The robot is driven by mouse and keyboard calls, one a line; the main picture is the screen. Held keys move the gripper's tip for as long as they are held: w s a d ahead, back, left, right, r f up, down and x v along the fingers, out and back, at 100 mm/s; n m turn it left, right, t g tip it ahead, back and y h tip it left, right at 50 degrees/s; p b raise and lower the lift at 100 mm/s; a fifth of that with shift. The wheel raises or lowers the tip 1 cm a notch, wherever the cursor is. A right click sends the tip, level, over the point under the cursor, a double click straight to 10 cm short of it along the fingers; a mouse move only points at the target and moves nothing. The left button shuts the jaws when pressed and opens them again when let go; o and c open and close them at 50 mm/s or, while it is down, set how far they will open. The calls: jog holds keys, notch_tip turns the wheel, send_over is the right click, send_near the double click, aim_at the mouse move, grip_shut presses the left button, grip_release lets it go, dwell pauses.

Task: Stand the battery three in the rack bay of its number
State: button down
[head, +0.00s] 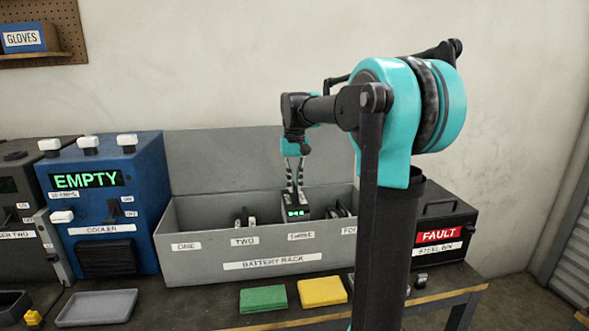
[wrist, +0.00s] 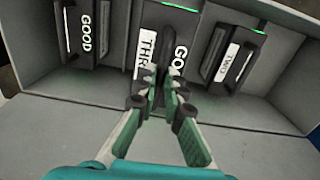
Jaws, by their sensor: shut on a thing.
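Battery three (wrist: 150,45) is a dark block with white THREE and GOOD labels. In the head view, it shows a small green display (head: 297,213) above the front wall of the grey battery rack (head: 190,262), behind the THREE label (head: 301,236). My gripper (head: 294,190) comes down from above and is shut on its handle; the jaws also show in the wrist view (wrist: 168,88). The battery looks upright, its lower part hidden by the front wall. I cannot tell whether it rests on the bay floor.
A battery labelled TWO (wrist: 232,58) and another marked GOOD (wrist: 85,35) stand on either side. The blue cooler (head: 115,200) is left of the rack, the black steel bin (head: 440,245) right. Green (head: 263,299) and yellow (head: 321,291) cloths lie in front.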

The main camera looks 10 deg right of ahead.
aim_at(295, 205)
jog(key=shift+f, duration=4)
jog(key=c, duration=1.6)
grip_release()
jog(key=shift+f, duration=0.1)
notch_tip(295, 205, up, 12)
jog(key=shift+r, duration=0.1)
